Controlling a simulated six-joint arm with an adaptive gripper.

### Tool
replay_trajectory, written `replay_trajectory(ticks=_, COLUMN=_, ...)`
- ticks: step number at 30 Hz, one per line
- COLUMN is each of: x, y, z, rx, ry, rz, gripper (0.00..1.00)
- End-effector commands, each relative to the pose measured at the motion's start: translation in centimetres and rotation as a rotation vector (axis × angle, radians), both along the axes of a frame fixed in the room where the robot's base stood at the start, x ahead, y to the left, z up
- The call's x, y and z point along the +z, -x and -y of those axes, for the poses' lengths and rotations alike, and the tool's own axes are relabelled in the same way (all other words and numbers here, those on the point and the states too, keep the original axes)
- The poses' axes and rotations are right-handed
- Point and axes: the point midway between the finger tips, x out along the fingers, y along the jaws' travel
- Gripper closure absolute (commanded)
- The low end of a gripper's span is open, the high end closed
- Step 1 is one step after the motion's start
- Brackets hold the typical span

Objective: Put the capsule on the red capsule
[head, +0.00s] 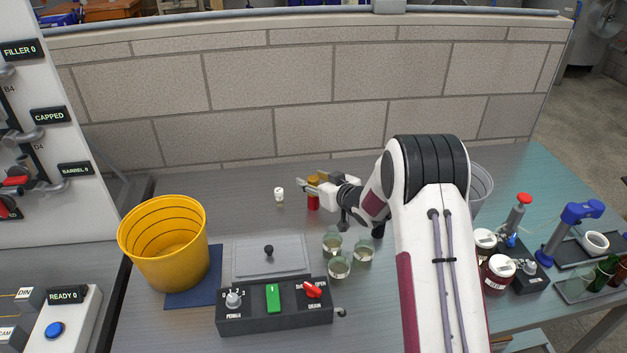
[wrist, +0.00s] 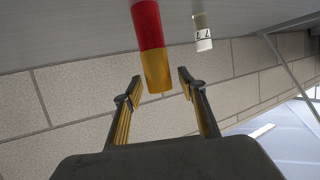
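A red capsule (head: 313,202) stands upright on the grey worktop, and it also shows in the wrist view (wrist: 146,25). A gold-yellow capsule (wrist: 155,72) sits on top of it, in line with it; its top shows in the head view (head: 313,180). My gripper (wrist: 160,78) is open, with a fingertip on each side of the gold capsule. Narrow gaps show between the fingers and the capsule in the wrist view. In the head view my gripper (head: 311,186) partly covers the stack.
A small white marked cylinder (head: 279,195) stands left of the stack. Several glasses (head: 339,267) stand in front, near a control box (head: 274,309). A yellow bucket (head: 163,240) is at left. A block wall (head: 270,80) closes the back. The worktop between bucket and white cylinder is clear.

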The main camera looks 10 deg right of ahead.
Motion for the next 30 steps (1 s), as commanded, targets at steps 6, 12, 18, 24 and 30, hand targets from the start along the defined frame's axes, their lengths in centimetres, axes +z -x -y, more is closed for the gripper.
replay_trajectory(ticks=6, x=0.1, y=0.0, z=0.0, rx=0.0, ry=0.0, rz=0.0, gripper=0.59)
replay_trajectory(ticks=12, x=0.5, y=0.3, z=0.2, rx=-0.001, ry=0.0, rz=0.001, gripper=0.59)
replay_trajectory(ticks=18, x=1.0, y=1.5, z=0.7, rx=-0.001, ry=-0.001, rz=0.0, gripper=0.59)
replay_trajectory(ticks=24, x=2.5, y=2.6, z=1.1, rx=0.0, ry=0.001, rz=0.005, gripper=0.59)
replay_trajectory(ticks=30, x=5.1, y=2.6, z=1.1, rx=0.001, ry=0.001, rz=0.003, gripper=0.59)
